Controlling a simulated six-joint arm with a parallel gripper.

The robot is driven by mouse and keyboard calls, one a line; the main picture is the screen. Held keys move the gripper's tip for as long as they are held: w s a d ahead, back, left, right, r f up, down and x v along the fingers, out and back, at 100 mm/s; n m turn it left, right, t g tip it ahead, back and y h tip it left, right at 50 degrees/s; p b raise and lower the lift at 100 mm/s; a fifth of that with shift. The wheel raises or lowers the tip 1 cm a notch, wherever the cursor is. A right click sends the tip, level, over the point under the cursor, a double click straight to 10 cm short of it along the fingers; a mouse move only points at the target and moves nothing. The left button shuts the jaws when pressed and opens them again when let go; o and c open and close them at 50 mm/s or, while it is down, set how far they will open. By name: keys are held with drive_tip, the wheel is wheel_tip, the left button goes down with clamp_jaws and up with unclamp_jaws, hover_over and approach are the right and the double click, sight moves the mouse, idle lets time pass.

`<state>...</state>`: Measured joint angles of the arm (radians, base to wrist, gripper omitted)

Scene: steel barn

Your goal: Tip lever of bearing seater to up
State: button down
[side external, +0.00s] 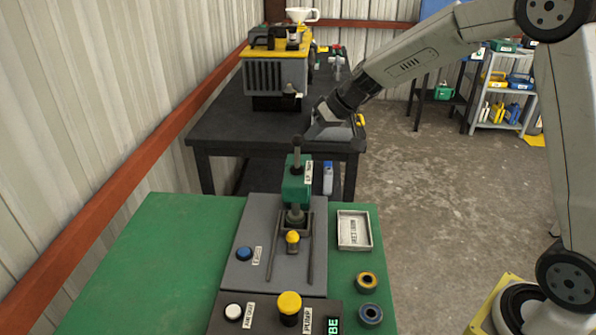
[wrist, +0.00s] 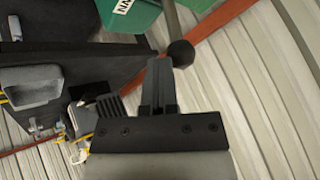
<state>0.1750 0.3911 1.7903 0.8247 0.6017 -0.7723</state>
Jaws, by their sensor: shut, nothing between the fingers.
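The bearing seater has a green head (side external: 297,180) on a grey base plate (side external: 262,265) at the front of the bench. A short dark lever with a round knob (side external: 298,141) stands up from the head's top in the side view. The black knob (wrist: 180,53) shows just beyond my fingertips in the wrist view, with part of the green head (wrist: 130,14) at the top. My gripper (side external: 310,134) is close beside the knob, to its right. Its fingers (wrist: 158,64) are shut and empty. I cannot tell whether they touch the knob.
The green bench (side external: 165,240) carries a white tray (side external: 354,230), two ring-shaped bearings (side external: 367,281), a yellow button (side external: 289,303) and a blue button (side external: 243,254). A black table (side external: 225,125) with a yellow-grey machine (side external: 275,78) stands behind. A corrugated wall (side external: 90,120) borders the left.

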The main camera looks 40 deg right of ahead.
drive_tip(key=shift+n+t+h, duration=0.3)
drive_tip(key=shift+t+h, duration=0.1)
drive_tip(key=shift+t, duration=0.2)
drive_tip(key=shift+s+a, duration=1.8)
